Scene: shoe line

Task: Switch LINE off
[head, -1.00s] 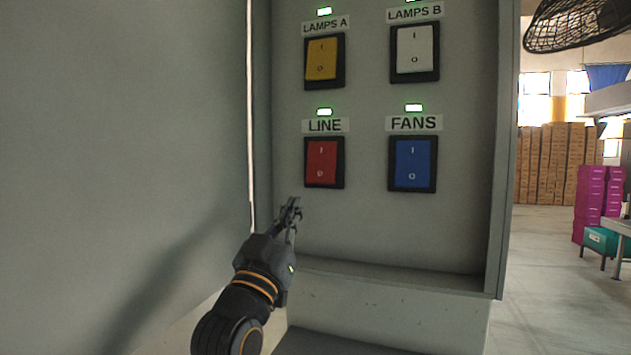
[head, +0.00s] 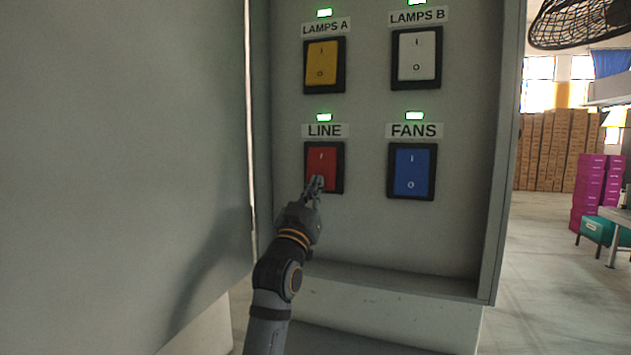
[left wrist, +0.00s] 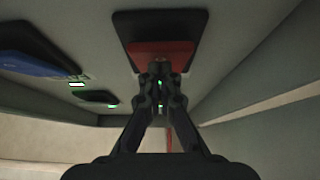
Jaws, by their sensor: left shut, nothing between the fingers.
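The red LINE switch (head: 323,160) sits in a black frame at the lower left of the panel. The green light (head: 324,117) above its LINE label is lit. My left gripper (head: 316,182) is shut and empty, with its fingertips in front of the lower half of the switch, covering the O mark. In the left wrist view the red switch (left wrist: 160,52) is just beyond the shut fingertips (left wrist: 158,68). They are at or very near its face; I cannot tell if they touch. My right gripper is not in view.
The blue FANS switch (head: 411,171) is to the right, with yellow LAMPS A (head: 321,65) and white LAMPS B (head: 417,54) above. Their lights are green. The cabinet's side wall (head: 506,160) stands at right, a large grey panel (head: 120,150) at left.

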